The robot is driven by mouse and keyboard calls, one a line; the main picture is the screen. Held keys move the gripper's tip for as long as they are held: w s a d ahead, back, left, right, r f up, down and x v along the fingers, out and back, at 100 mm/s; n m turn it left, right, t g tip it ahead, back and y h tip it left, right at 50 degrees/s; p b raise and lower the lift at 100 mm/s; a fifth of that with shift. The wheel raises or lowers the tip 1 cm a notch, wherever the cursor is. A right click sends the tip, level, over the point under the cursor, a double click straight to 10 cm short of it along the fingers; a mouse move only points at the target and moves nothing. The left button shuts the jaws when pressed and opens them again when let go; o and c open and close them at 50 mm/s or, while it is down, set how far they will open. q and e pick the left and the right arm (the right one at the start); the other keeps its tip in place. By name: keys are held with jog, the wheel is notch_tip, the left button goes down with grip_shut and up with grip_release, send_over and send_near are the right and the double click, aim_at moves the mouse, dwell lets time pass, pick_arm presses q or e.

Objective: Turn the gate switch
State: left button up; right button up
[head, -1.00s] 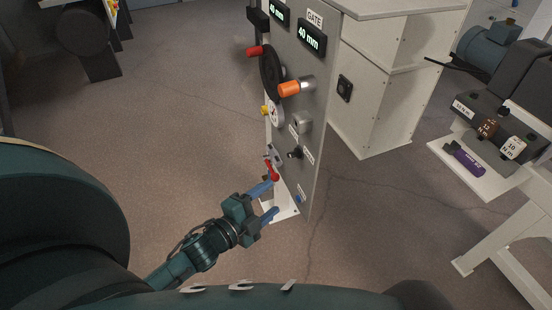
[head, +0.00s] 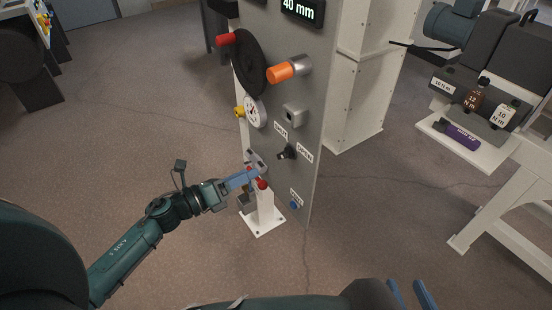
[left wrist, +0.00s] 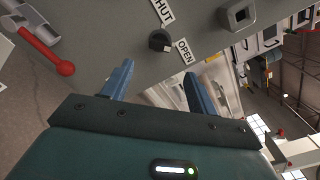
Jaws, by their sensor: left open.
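The gate switch (head: 286,153) is a small black knob on the grey panel, between two white labels. In the left wrist view the switch (left wrist: 159,40) lies beyond the gap between my fingertips, by labels reading "HUT" (partly cut off) and "OPEN". My left gripper (head: 256,174) is open and empty, to the left of the switch and slightly below it in the head view. Its two blue fingers (left wrist: 157,72) stand apart in the left wrist view, not touching the knob. My right gripper (head: 411,293) shows at the bottom edge with its blue fingers apart, empty.
A red-balled lever (left wrist: 66,68) is close to my left fingers. A white post on a base plate (head: 263,221) stands below them. An orange knob (head: 283,72), a black handwheel (head: 249,62) and a dial (head: 254,111) are higher on the panel. A tool stand (head: 478,157) is at right.

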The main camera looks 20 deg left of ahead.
aim_at(280, 158)
pick_arm(q)
jog(key=x, duration=1)
jog(key=shift+w+d, duration=0.1)
jog(key=c, duration=1)
